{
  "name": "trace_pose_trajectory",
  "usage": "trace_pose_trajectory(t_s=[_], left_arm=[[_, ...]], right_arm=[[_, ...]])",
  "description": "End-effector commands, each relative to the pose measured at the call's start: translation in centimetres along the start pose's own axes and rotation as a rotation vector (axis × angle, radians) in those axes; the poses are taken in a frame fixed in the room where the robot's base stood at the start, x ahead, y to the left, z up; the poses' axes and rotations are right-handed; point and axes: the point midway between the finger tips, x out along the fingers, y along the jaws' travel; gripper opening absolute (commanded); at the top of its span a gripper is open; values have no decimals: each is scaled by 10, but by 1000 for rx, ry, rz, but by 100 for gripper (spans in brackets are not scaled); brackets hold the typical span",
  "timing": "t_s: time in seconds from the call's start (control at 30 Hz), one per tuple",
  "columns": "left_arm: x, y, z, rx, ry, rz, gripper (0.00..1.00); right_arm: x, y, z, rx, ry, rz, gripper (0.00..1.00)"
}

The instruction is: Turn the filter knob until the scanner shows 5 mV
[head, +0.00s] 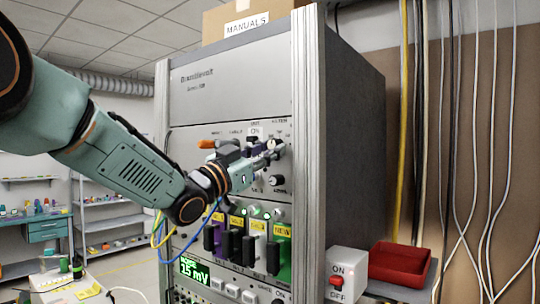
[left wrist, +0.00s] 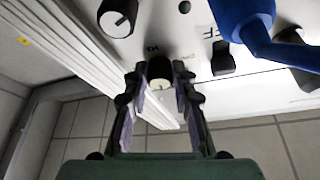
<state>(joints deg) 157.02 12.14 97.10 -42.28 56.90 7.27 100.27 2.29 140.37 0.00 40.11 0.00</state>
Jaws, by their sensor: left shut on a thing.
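The scanner display (head: 195,270) on the front of the grey rack reads 15 mV in green. My left gripper (head: 272,150) is at the upper right of the rack's panel, under the small filter label. In the left wrist view my left gripper (left wrist: 158,80) has its two fingers on either side of the black filter knob (left wrist: 160,68) and is shut on it. In the head view the gripper hides most of this knob. The scanner display is outside the wrist view. My right gripper is not in view.
Another black knob (head: 276,180) sits just below the gripper; it also shows in the wrist view (left wrist: 118,18). A blue part (left wrist: 243,22) is close by. Coloured modules (head: 282,255) line the lower panel. An ON/OFF switch box (head: 347,262) and red tray (head: 400,264) stand right.

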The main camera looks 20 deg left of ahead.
Motion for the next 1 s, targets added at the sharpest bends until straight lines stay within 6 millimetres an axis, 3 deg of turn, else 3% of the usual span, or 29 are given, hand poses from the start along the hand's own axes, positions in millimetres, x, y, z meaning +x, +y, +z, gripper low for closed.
trace_pose_trajectory(t_s=[0.5, 1.0], left_arm=[[0, -4, -2, 389, 1, 162, 0], [0, -3, -1, 563, -3, 240, 0]], right_arm=[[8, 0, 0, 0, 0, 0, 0], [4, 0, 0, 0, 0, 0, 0]])
